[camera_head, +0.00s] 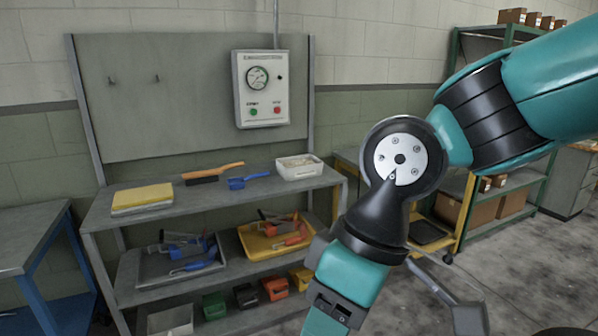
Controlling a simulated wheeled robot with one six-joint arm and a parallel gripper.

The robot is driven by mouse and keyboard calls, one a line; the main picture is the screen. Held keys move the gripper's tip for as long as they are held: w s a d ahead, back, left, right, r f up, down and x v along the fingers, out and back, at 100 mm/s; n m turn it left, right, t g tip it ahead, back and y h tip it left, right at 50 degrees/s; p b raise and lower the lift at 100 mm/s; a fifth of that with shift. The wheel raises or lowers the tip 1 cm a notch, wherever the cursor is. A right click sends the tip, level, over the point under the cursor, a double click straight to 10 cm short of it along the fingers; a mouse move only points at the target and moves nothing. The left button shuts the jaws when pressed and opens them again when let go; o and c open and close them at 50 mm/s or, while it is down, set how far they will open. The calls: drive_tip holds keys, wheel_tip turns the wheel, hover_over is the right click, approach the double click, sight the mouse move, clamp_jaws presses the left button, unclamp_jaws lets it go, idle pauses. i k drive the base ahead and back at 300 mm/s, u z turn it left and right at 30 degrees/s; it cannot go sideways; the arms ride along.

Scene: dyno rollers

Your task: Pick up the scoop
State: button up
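A small blue scoop (238,184) lies on the top shelf of the grey workbench (205,206), with its handle pointing right. It sits between an orange-handled brush (213,173) and a white tub (299,167). My arm reaches in from the upper right, bends at a round joint and runs down out of the bottom edge. My gripper is out of view, so its opening and contents are hidden. The visible arm parts appear in front and to the right of the scoop.
A yellow-topped stack (142,198) lies at the shelf's left. Below are a grey tray (150,268) and a yellow tray (252,243) with tools, and several coloured bins (274,288). A gauge box (262,88) hangs on the back panel. Shelving stands at right.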

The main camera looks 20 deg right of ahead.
sight(237, 183)
drive_tip(key=u, duration=0.25)
drive_tip(key=i, duration=2.45)
drive_tip(key=z, duration=0.3)
